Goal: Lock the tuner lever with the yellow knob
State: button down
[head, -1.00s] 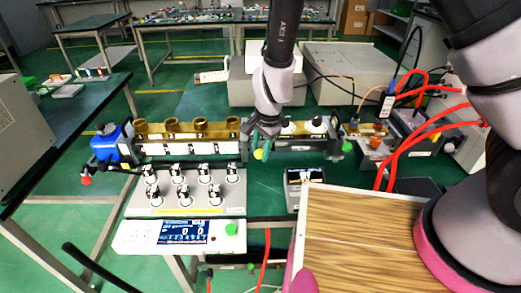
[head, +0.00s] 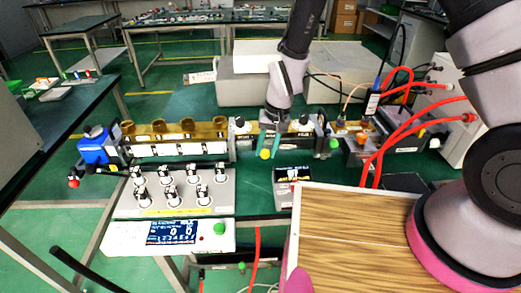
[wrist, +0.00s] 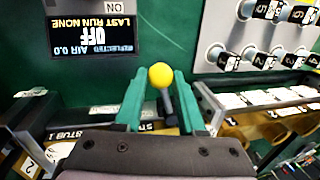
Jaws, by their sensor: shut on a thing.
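The lever's yellow ball knob (wrist: 161,75) sits between the two teal fingertips of my gripper (wrist: 159,92) in the wrist view, with its dark stem running down behind it. My gripper is shut on it. In the head view my gripper (head: 273,146) reaches down at the brass tuner section (head: 254,128), and the yellow knob (head: 265,154) shows at its fingertips. My gripper hides part of the tuner and the lever's base.
A small meter with a lit screen (head: 293,173) stands right of the knob; the wrist view reads OFF on it (wrist: 95,33). A grey panel of several knobs (head: 175,192) lies left. Red hoses (head: 405,133) and a wood-topped surface (head: 350,232) lie right.

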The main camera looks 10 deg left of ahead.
jog(key=shift+w+d+n, duration=0.35)
jog(key=shift+d+n, duration=0.05)
jog(key=shift+n, duration=0.35)
jog(key=shift+w+d+n, duration=0.3)
jog(key=shift+d+n, duration=0.05)
jog(key=shift+n, duration=0.4)
jog(key=shift+g, duration=0.3)
jog(key=c, duration=0.5)
grip_release()
jog(key=v, duration=1.1)
jog(key=shift+a, duration=0.1)
